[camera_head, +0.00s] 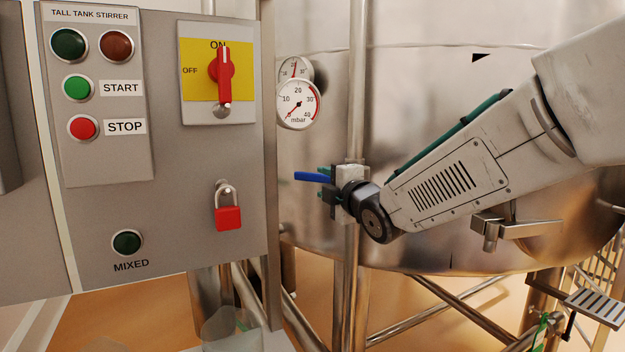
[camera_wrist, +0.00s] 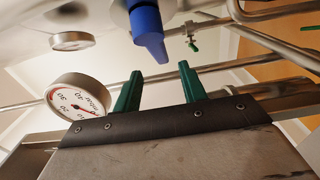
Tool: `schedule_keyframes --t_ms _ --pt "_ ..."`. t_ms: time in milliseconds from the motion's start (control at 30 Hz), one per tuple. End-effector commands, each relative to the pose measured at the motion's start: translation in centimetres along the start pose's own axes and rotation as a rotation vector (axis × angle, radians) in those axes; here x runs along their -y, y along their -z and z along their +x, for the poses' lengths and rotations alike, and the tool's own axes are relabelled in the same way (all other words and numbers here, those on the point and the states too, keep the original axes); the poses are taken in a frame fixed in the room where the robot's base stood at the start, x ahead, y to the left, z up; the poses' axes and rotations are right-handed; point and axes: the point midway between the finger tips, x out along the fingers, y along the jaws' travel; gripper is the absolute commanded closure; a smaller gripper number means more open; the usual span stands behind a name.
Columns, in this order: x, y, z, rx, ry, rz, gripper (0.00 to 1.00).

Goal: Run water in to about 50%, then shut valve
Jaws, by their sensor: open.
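A blue valve lever (camera_head: 311,177) sticks out to the left at the upright pipe in front of the steel tank. My gripper (camera_head: 324,184) is at the lever, its green fingers partly hidden behind the pipe and wrist. In the wrist view, the blue lever (camera_wrist: 148,33) hangs from the top, its tip near the gap between my two green fingertips (camera_wrist: 157,74). The fingers are apart and hold nothing. The steel tank (camera_head: 430,85) fills the back; no water level shows.
Two round gauges, the front one (camera_head: 298,104) marked mbar, sit left of the pipe (camera_head: 357,90). A grey control panel (camera_head: 160,215) with buttons, a red switch (camera_head: 224,75) and a red padlock (camera_head: 228,218) stands at left. A steel bracket (camera_head: 515,226) is below my arm.

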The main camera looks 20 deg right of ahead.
Motion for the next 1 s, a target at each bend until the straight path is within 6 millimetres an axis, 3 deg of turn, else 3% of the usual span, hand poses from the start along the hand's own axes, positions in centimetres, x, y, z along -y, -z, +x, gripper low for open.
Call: schedule_keyframes --t_ms 333,733,767,900,1000 --pt "0.1 0.0 5.3 0.001 0.002 0.003 0.58" --pt "0.1 0.0 6.4 0.002 0.002 0.003 0.58" --pt "0.1 0.0 6.4 0.002 0.002 0.003 0.61" --pt "0.1 0.0 6.4 0.002 0.003 0.003 1.0" --pt "0.1 0.0 6.4 0.002 0.003 0.003 1.0"
